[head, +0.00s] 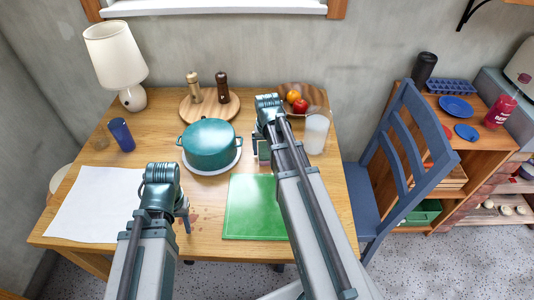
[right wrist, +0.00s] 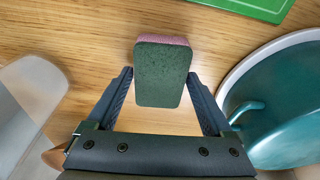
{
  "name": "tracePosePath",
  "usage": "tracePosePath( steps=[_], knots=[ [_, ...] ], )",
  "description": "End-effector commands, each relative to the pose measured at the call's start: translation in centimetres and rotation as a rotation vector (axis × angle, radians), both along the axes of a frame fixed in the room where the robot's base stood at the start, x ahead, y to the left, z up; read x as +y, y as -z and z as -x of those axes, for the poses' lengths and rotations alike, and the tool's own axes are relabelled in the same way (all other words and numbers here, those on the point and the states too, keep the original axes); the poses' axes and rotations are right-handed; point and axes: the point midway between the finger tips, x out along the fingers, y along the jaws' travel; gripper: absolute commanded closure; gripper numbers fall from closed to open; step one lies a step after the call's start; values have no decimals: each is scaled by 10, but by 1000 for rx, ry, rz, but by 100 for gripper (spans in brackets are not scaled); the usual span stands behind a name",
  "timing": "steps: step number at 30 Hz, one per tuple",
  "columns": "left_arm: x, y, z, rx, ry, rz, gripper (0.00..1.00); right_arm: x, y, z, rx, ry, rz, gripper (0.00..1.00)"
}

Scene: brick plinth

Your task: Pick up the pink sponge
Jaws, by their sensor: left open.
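The pink sponge (right wrist: 160,72) shows in the right wrist view as a block with a dark green face towards the camera and a pink edge behind it. It lies on the wooden table between the two fingers of my right gripper (right wrist: 160,74). My left gripper (head: 184,214) is open and empty near the table's front edge.
The teal pot (head: 209,143) stands left of my right gripper, close by. A frosted cup (head: 316,132) and a fruit bowl (head: 299,110) are to the right. A green board (head: 250,208) lies in front; white paper (head: 95,205) lies at left.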

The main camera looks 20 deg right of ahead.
Motion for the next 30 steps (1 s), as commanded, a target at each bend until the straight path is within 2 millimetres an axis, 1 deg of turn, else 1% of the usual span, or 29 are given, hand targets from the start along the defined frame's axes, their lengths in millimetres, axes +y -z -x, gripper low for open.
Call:
tracePosePath(
  steps=[1, 5, 6, 8, 9, 10, 20, 26, 30],
  knots=[
    [0, 0, 0, 0, 0, 0, 50, 0, 0, 0, 0, 0, 0, 25],
    [0, 0, 0, 0, 0, 0, 50, 0, 0, 0, 0, 0, 0, 49],
    [0, 0, 0, 0, 0, 0, 50, 0, 0, 0, 0, 0, 0, 56],
    [0, 0, 0, 0, 0, 0, 50, 0, 0, 0, 0, 0, 0, 67],
    [0, 0, 0, 0, 0, 0, 50, 0, 0, 0, 0, 0, 0, 74],
    [0, 0, 0, 0, 0, 0, 50, 0, 0, 0, 0, 0, 0, 78],
    [0, -2, 0, 0, 0, 0, 50, 0, -2, 0, 0, 0, 0, 78],
    [0, -14, 0, 0, 0, 0, 50, 0, -14, 0, 0, 0, 0, 78],
    [0, -29, 0, 0, 0, 0, 50, 1, -29, -1, 0, -2, 0, 78]
  ],
)
